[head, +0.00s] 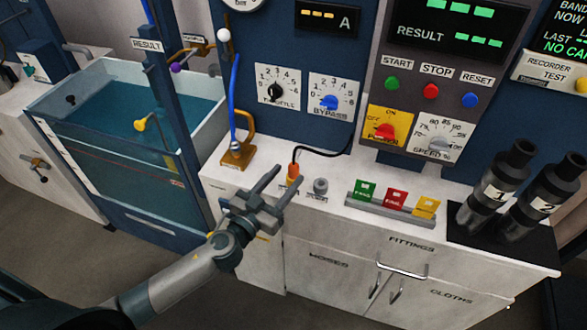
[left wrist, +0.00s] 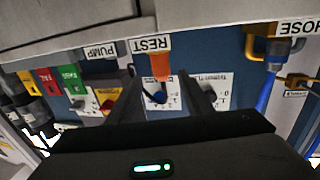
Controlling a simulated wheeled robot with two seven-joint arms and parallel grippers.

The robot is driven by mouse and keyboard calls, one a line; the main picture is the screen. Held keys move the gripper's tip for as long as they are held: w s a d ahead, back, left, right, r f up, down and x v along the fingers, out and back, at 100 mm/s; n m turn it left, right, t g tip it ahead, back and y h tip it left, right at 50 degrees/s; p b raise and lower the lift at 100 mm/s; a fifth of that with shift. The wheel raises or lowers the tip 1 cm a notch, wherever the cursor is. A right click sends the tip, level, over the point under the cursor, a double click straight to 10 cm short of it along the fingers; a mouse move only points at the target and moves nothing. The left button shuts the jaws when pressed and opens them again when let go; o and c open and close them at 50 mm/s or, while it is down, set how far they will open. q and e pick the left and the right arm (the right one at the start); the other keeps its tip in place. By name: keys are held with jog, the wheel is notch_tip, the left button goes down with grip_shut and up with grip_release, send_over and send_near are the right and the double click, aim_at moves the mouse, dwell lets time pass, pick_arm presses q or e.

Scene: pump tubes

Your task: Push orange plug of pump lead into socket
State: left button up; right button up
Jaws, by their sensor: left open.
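The orange plug (head: 293,171) of the pump lead stands upright on the white counter at the spot labelled REST in the left wrist view, where the plug (left wrist: 160,67) also shows. Its black lead (head: 322,150) arches from the plug to the blue panel. A round grey socket (head: 320,186) sits on the counter just right of the plug. My left gripper (head: 286,175) is open at the counter's front edge, pointing at the plug. In the left wrist view the plug appears beyond and between the fingers; I cannot tell the exact gap. My right gripper is not in view.
A brass fitting with a blue hose (head: 236,152) stands left of the plug. A rack of green, red and yellow tags (head: 390,207) stands to the right, with two black cylinders (head: 497,190) beyond. A water tank (head: 130,120) is at the left.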

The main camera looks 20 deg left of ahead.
aim_at(290, 170)
pick_arm(q)
jog(key=shift+w+d+r+p, duration=0.1)
jog(key=shift+w+p, duration=0.3)
jog(key=shift+w, duration=0.1)
jog(key=p+x, duration=0.1)
jog(key=x, duration=0.2)
jog(key=shift+w+f+p, duration=0.25)
jog(key=shift+w+p, duration=0.05)
jog(key=shift+w, duration=0.3)
jog(key=shift+c, duration=0.3)
jog(key=c, duration=1.1)
